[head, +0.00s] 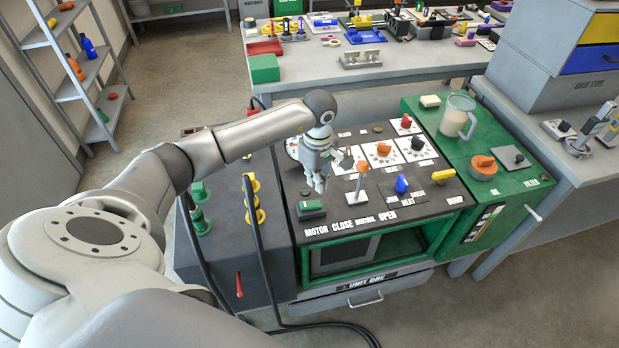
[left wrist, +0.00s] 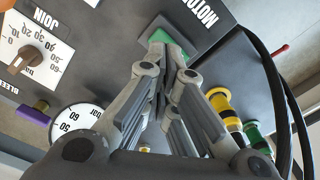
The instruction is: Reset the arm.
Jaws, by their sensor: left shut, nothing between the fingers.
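My left gripper (head: 319,186) hangs over the dark control panel (head: 424,219) of the cart, its fingers pointing down and shut with nothing between them. It is just behind the green motor button (head: 310,206), at the panel's left front. In the left wrist view, the shut fingers (left wrist: 166,62) point toward the same green button (left wrist: 168,43); I cannot tell whether they touch it. A lever with an orange top (head: 361,170) stands to the gripper's right. My right gripper is not in view.
Several dials, a blue knob (head: 402,186) and a yellow handle (head: 440,174) are on the panel. Black hoses (head: 253,225) rise at its left, beside yellow and green fittings (head: 200,210). A clear jug (head: 457,116) stands on the green unit at right.

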